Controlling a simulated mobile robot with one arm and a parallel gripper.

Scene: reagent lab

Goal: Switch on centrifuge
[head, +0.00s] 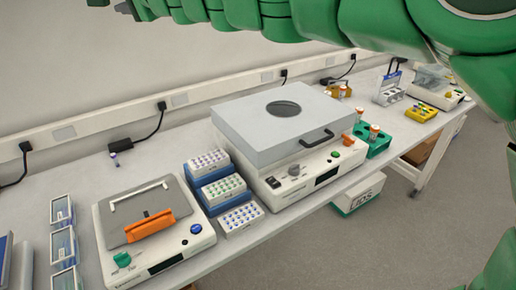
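The centrifuge (262,172) is a large white box in the middle of the bench, with its grey lid (262,122) down. The lid has a round dark window and a dark handle (316,139) at the front. The sloped front panel carries a black rocker switch (273,182), a dark knob (294,170), a dark display (327,175), a green button (334,155) and an orange part (348,140). The switch's position is too small to read. My gripper (112,4) shows only in part at the top left edge, high and far from the panel; its opening cannot be made out.
A white device with an orange handle (150,224) stands at front left. Tube racks (241,219) stand close against the centrifuge's left. A green rack (378,146) with bottles stands at its right. A box (358,194) sits beneath the bench. The front floor (400,235) is clear.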

